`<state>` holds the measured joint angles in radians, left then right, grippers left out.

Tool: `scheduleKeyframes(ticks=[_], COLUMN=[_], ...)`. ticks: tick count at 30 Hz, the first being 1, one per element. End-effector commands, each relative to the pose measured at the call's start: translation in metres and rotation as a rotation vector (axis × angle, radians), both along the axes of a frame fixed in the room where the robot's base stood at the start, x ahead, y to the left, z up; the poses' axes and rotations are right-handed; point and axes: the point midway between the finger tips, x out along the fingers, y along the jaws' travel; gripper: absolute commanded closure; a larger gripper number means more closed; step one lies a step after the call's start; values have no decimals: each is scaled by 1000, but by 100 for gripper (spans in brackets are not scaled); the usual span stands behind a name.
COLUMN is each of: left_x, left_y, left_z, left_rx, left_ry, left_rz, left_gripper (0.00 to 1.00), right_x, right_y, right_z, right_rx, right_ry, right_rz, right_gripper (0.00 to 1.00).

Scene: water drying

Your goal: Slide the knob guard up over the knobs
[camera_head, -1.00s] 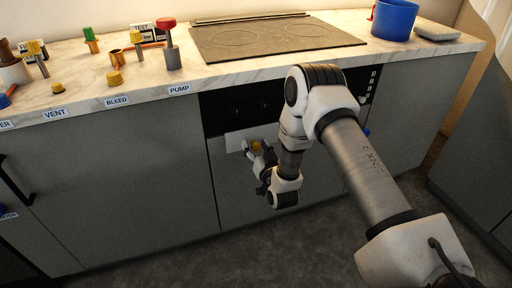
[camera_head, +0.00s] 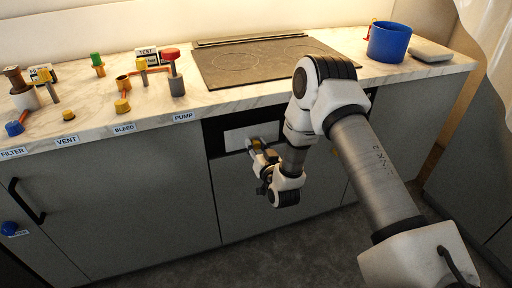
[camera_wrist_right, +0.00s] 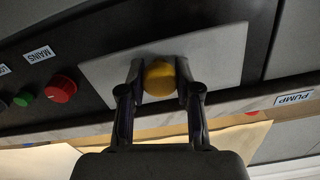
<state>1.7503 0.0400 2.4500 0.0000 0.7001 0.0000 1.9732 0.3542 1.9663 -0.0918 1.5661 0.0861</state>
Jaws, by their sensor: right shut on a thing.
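The knob guard is a pale flat plate (camera_head: 236,138) on the black control panel (camera_head: 218,147) below the cooktop. It also fills the middle of the right wrist view (camera_wrist_right: 215,50). A round yellow grip (camera_wrist_right: 159,78) stands out from it. My right gripper (camera_wrist_right: 160,88) is shut on this yellow grip, one finger on each side. In the head view the right gripper (camera_head: 258,150) is at the plate, partly hidden by my arm. No knobs show on the part of the panel behind the plate. My left gripper is not in view.
The wrist view shows a red knob (camera_wrist_right: 60,89) and a green knob (camera_wrist_right: 24,97) beside the plate. Above are the cooktop (camera_head: 262,62), a blue bucket (camera_head: 389,42) and several valve-like parts, including a red-topped one (camera_head: 174,72). The floor in front is clear.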

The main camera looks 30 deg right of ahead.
Motion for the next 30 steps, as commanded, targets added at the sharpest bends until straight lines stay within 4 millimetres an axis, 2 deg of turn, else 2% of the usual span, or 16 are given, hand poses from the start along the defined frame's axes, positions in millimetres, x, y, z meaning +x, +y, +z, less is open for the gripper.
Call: scheduleKeyframes(ticks=[5, 6, 7, 8, 16, 20, 23, 30], left_x=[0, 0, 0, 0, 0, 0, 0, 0], left_y=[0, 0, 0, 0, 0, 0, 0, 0], left_z=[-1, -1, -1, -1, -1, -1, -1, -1], left_rx=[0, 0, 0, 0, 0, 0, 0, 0], left_ry=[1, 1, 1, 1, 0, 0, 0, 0], left_rz=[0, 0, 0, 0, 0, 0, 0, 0], left_gripper=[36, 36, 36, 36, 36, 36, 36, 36], right_x=[2, 2, 2, 2, 1, -8, -27, -87], right_y=[-1, -1, -1, -1, -1, 2, 6, 21], right_z=[4, 4, 4, 4, 2, 1, 1, 1], right_rx=[-2, -3, -2, -2, -1, -1, 1, 1], right_ry=[-15, -16, -15, -15, -10, -7, -6, -5], right_rz=[-2, -3, -2, -2, -1, -2, -2, -1], right_gripper=[100, 53, 43, 40, 40, 40, 40, 40])
